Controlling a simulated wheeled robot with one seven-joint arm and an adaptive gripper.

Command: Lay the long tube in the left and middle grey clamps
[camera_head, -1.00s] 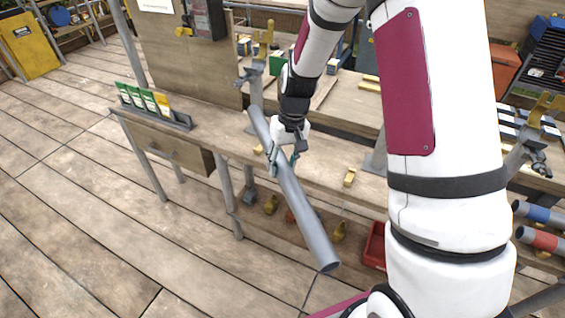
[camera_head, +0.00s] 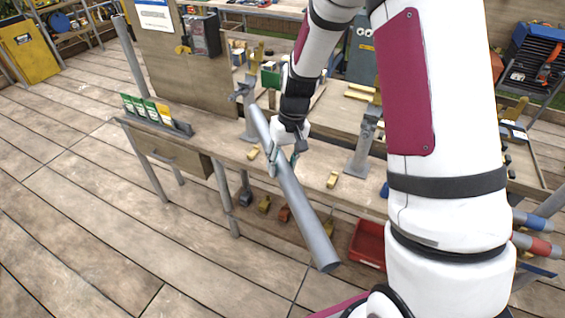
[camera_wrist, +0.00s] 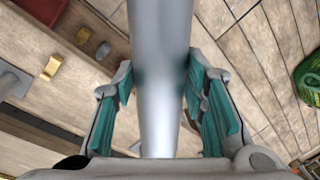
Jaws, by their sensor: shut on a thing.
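The long grey tube (camera_head: 305,215) is held in the air in front of the workbench, slanting from upper left to lower right. My gripper (camera_head: 283,160) is shut on it, nearer its upper end; in the wrist view the teal finger pads (camera_wrist: 165,105) lie on both sides of the tube (camera_wrist: 158,45). The left grey clamp (camera_head: 249,112) stands on the bench just behind the tube's upper end; I cannot tell whether they touch. The middle grey clamp (camera_head: 361,150) stands further right, clear of the tube, partly beside my arm.
The workbench (camera_head: 213,140) carries a rack of colored packets (camera_head: 155,113) at its left end and small yellow blocks (camera_head: 333,179) near its front edge. A red bin (camera_head: 368,243) sits on the lower shelf. The wooden floor at left is free.

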